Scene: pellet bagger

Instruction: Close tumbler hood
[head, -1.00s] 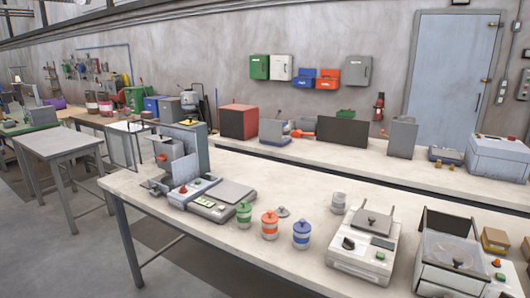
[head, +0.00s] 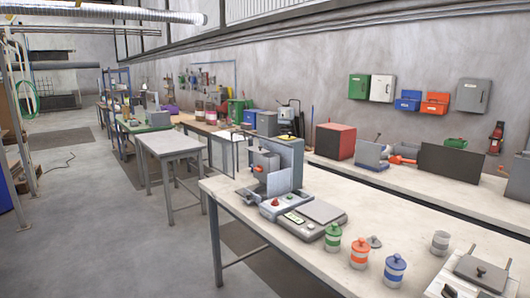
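I cannot tell for sure which thing is the tumbler hood. A light machine (head: 437,290) with a grey knobbed lid (head: 481,272) is cut off at the lower right corner of the head view; its lid looks down flat. A grey upright machine (head: 287,163) with open plates stands at the far left end of the near bench, with a control box and a flat platform (head: 316,211) in front of it. Neither of my grippers is in view.
The near bench (head: 420,220) holds green (head: 332,237), orange (head: 359,253) and blue (head: 395,273) striped jars, a loose lid (head: 374,241) and a grey cup (head: 440,242). A smaller table (head: 170,143) stands left. The floor (head: 100,230) at left is open.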

